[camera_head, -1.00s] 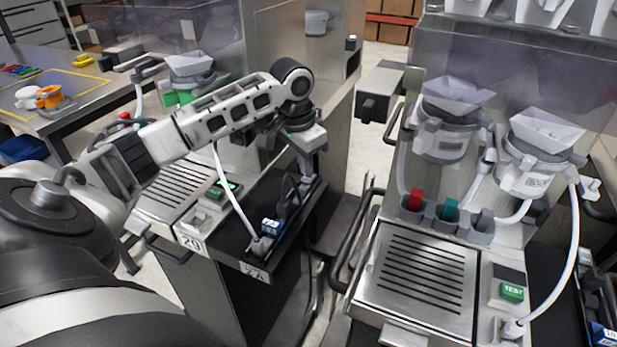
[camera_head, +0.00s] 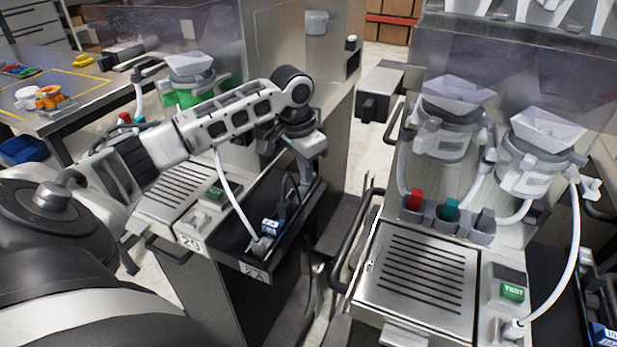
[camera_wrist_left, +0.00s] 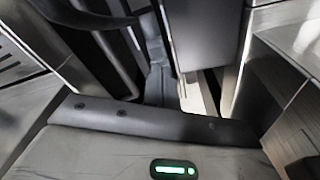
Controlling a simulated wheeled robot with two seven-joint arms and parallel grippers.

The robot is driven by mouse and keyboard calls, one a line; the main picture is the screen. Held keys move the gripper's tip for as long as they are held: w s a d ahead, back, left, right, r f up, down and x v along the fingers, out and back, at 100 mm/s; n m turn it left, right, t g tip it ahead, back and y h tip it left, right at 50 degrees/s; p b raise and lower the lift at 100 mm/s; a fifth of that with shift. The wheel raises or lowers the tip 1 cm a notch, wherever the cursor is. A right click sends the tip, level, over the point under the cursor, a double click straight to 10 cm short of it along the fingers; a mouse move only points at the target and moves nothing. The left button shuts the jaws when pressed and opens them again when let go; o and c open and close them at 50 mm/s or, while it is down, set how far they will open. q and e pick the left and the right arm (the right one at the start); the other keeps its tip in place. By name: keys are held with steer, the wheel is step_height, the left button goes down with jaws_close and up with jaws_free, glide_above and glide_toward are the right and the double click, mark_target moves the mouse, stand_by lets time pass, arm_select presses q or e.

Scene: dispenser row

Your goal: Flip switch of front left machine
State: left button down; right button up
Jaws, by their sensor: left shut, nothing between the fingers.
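My left arm reaches over this machine from the left. Its gripper (camera_head: 291,190) points down above the dark shelf (camera_head: 236,238) on the machine's right side. It looks shut and empty. The fingertips are hard to see against the shelf. My right gripper does not show.
A blue and white box (camera_head: 270,226) sits on the dark shelf, close to the left gripper. Another machine with a green TEST button (camera_head: 512,292) stands at the right, with a black handle (camera_head: 350,245) along its left side. A narrow gap separates the machines.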

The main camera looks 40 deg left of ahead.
arm_select(q)
step_height(320, 180, up, 7)
stand_by(0.8)
stand_by(0.4)
